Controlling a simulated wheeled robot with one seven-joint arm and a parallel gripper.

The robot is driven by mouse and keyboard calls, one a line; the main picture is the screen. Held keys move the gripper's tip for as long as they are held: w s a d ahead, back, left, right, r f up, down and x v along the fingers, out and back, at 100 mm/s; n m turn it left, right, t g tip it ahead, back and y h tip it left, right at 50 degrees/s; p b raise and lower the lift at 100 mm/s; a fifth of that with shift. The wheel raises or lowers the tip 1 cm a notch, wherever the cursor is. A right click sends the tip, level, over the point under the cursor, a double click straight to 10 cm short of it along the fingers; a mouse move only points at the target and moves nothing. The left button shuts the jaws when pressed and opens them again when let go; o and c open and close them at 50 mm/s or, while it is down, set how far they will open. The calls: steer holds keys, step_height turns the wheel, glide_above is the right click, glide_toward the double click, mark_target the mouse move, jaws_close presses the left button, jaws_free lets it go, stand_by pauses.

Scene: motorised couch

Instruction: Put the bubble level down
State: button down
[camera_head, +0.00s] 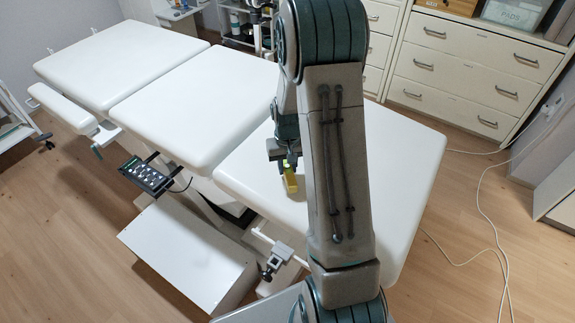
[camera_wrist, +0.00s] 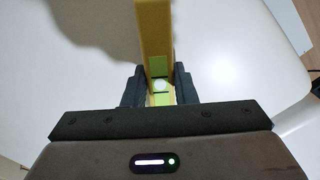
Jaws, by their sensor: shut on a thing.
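The bubble level is a yellow bar with green panels; in the wrist view the level (camera_wrist: 154,45) runs up from between the two dark fingers of my gripper (camera_wrist: 160,88). My gripper is shut on it. In the head view the level (camera_head: 290,178) shows as a small yellow piece under my gripper (camera_head: 287,163), over the near section of the white couch (camera_head: 405,150). A shadow lies on the white surface at the left in the wrist view. I cannot tell whether the level touches the couch. My arm hides part of the couch.
A hand control with buttons (camera_head: 147,176) hangs at the couch's left side. A white box-like step (camera_head: 185,250) stands on the floor below. Drawer cabinets (camera_head: 470,70) stand at the back right. A white cable (camera_head: 485,205) lies on the floor at the right. The couch top around the level looks clear.

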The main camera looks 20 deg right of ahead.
steer(key=shift+f, duration=0.3)
steer(key=c, duration=1.1)
jaws_free()
